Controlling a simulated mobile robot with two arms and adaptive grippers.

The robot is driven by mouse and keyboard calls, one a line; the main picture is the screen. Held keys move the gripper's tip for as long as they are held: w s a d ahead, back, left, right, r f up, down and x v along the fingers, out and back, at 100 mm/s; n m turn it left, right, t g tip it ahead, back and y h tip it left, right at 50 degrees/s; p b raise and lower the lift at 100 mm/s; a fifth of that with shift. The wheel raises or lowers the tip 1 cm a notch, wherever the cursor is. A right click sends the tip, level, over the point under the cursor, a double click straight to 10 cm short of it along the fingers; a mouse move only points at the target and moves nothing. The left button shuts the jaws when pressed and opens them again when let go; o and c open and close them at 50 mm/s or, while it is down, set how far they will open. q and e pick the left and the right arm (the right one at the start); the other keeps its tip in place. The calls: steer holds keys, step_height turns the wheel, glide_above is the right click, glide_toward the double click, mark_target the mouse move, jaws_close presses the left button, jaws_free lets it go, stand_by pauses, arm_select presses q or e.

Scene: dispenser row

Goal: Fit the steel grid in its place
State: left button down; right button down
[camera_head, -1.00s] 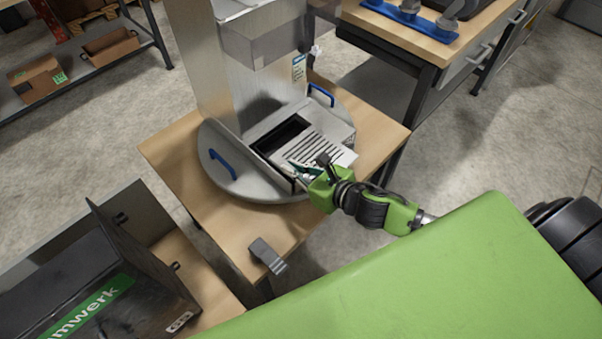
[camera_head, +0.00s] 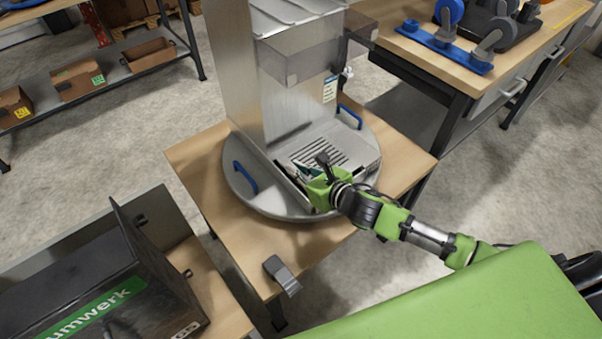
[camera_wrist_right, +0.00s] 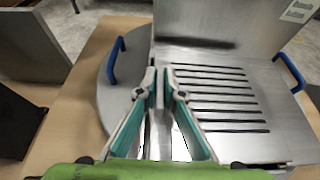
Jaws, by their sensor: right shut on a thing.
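The steel grid (camera_head: 328,152), a slotted metal plate, lies at the tray area in the foot of the steel dispenser (camera_head: 290,90). It also shows in the right wrist view (camera_wrist_right: 225,88), its slots running left to right. My right gripper (camera_head: 303,170) is at the grid's near left side, its teal-lined fingers (camera_wrist_right: 160,78) shut on the grid's edge. The fingers hide the gripped part. The recess is mostly covered; I cannot tell whether the grid sits flush in it. My left gripper is not in view.
The dispenser stands on a round steel base (camera_head: 240,195) with blue handles (camera_head: 245,177) on a wooden table (camera_head: 195,155). A grey bracket (camera_head: 282,275) lies at the table's front edge. A black box (camera_head: 110,285) is at the lower left. A bench (camera_head: 430,50) stands behind right.

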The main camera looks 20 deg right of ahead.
steer(key=shift+r+p, duration=0.1)
steer(key=shift+p, duration=0.2)
stand_by(0.6)
steer(key=shift+w+f+b, duration=0.1)
steer(key=shift+f+b, duration=0.45)
steer(key=shift+f, duration=0.25)
steer(key=c, duration=2.1)
jaws_free()
steer(key=v, duration=1.2)
steer(key=shift+a, duration=0.15)
